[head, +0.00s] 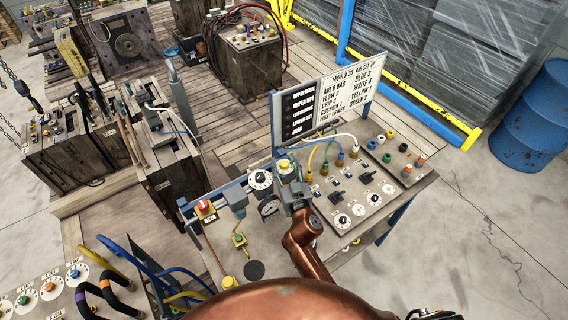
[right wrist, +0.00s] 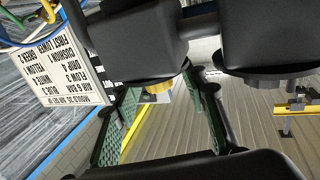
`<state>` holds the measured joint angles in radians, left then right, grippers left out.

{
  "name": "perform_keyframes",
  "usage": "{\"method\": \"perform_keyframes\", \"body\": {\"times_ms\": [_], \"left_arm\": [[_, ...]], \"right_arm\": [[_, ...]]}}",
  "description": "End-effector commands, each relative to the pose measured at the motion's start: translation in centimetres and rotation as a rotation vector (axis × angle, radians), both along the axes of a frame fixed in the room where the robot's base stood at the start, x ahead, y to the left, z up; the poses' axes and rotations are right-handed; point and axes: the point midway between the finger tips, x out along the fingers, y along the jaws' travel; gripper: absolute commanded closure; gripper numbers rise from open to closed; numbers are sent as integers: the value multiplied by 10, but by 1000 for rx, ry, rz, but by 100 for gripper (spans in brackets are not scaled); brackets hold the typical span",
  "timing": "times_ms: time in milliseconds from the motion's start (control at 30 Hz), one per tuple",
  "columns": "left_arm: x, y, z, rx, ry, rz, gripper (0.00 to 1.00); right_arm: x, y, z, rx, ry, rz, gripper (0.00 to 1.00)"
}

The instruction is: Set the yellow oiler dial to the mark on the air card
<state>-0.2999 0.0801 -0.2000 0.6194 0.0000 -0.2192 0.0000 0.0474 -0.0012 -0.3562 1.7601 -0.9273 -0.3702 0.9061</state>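The yellow oiler dial (head: 284,164) sits at the back of the grey air panel (head: 333,262), just beyond my right gripper (head: 289,182). In the right wrist view, which looks upside down, the knurled yellow dial (right wrist: 158,91) is under a black body. My right gripper (right wrist: 172,90) is open, its green-padded fingers apart, with the dial nearer the left finger and a gap to the right. The dial's pointer and scale are too small to read. The air card (head: 340,95) stands behind the panel and reads YELLOW 1. It also shows in the wrist view (right wrist: 72,72). My left gripper is not in view.
A white gauge dial (head: 260,180) and a dark gauge (head: 269,207) lie just left of my gripper. Coloured hoses (head: 325,148) and several white dials (head: 343,221) are to its right. Dark mould blocks (head: 172,180) stand on the left. A blue drum (head: 535,120) is far right.

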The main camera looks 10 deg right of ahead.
Motion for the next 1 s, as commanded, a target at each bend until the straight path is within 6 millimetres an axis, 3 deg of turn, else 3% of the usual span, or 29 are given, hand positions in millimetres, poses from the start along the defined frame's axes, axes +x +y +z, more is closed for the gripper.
{"method": "perform_keyframes", "body": {"times_ms": [167, 633, 800, 1000], "left_arm": [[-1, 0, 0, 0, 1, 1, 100], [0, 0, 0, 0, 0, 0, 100], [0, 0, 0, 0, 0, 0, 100], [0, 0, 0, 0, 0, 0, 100]], "right_arm": [[-12, -1, -1, 2, 1, 0, 60], [-100, -7, -1, 2, 2, -1, 60], [-116, -8, 0, 1, 1, 0, 60], [-120, -9, 0, 0, 0, 0, 60]]}}
